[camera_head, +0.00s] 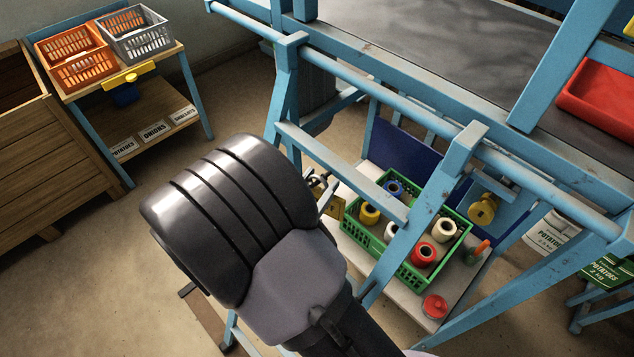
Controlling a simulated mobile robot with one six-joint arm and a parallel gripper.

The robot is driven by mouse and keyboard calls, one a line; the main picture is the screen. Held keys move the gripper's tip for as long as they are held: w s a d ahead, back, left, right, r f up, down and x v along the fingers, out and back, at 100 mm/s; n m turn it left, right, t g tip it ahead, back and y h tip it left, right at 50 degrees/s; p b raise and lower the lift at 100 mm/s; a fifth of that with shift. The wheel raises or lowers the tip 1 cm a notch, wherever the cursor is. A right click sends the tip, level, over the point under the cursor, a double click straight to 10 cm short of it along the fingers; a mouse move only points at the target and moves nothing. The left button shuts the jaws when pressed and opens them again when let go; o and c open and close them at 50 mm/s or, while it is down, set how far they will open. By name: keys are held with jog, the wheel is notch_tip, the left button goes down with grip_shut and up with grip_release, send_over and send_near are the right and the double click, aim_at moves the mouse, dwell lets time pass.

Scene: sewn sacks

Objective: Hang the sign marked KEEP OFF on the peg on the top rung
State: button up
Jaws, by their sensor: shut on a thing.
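My gripper (326,190) shows only in part beyond the dark, ribbed bulk of my arm, in the middle of the view. It is shut on a small yellow sign (338,208), of which only a part shows below the fingers. Any lettering on it is hidden or too small to read. Close to the right is a blue frame with a slanting rung (345,172) between two posts. I cannot make out a peg on it; my arm covers part of this area.
A green crate (376,262) with several thread spools stands on a low shelf under the blue bench. A red lid (435,306) lies near it. Orange (75,58) and grey (136,33) baskets sit on a side table at upper left. Blue posts and rails crowd the right; floor is open at left.

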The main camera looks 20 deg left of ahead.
dwell(0.4)
jog(key=o, duration=1.3)
jog(key=shift+o, duration=0.2)
jog(key=p+v, duration=0.1)
jog(key=v, duration=0.8)
dwell(0.5)
